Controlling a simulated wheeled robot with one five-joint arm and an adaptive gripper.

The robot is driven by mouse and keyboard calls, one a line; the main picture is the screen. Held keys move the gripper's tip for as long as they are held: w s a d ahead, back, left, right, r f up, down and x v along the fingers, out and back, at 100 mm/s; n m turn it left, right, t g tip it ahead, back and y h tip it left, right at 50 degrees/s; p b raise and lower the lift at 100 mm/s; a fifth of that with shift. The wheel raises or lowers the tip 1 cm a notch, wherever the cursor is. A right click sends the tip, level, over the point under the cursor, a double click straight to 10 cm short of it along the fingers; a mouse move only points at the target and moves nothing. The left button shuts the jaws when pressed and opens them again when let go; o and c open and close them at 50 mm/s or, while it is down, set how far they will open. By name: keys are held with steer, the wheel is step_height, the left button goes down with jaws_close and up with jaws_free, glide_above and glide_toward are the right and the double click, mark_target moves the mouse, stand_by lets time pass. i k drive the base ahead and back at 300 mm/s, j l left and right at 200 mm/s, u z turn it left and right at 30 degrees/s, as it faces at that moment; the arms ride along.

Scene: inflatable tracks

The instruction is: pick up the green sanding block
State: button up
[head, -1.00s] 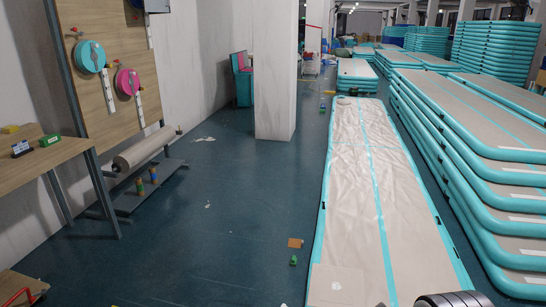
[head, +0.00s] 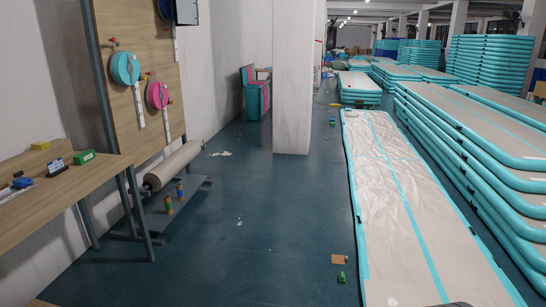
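A small green block (head: 84,158) lies on the wooden workbench (head: 55,205) at the left, beside a dark item with a white label. Another small green object (head: 341,277) lies on the floor near the edge of the long mat, just in front of a flat orange-brown piece. I cannot tell from this view which of the two is the sanding block. My gripper is not clearly seen; only a sliver of something dark shows at the bottom edge.
A beige inflatable track (head: 400,200) with turquoise edges lies at the right, with tall stacks of mats (head: 480,150) beyond. A white pillar (head: 293,80) stands in the middle back. A roll (head: 173,165) sits on a low rack. The blue floor between is mostly clear.

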mark_target(342, 277)
steer(key=i+j, duration=1.35)
steer(key=i, duration=0.15)
steer(key=i+l, duration=0.1)
steer(key=i, duration=1.75)
steer(key=i+l, duration=1.15)
steer(key=l+z, duration=0.05)
steer(key=l, duration=0.1)
